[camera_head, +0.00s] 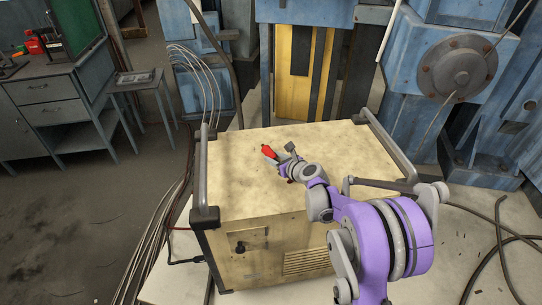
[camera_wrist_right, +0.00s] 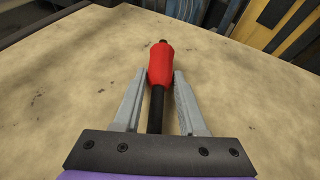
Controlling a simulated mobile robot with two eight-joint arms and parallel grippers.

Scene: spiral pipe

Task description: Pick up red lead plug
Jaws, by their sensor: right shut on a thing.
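The red lead plug (camera_head: 268,151) is on top of the beige box (camera_head: 235,185), near the middle of its top. In the right wrist view the red plug (camera_wrist_right: 160,65) has a dark tip at its far end and a black lead running back toward my wrist. My right gripper (camera_head: 275,158) reaches it from the right. In the wrist view the right gripper (camera_wrist_right: 160,80) has its two grey fingers on both sides of the plug's near end, shut on it. I cannot tell whether the plug touches the box top. My left gripper is not in view.
Dark handles (camera_head: 208,165) and (camera_head: 388,145) rail the left and right edges of the box top. The rest of the top is bare. Cables (camera_head: 165,235) run along the left side. A grey workbench (camera_head: 60,105) stands at the far left, blue machinery (camera_head: 460,70) behind.

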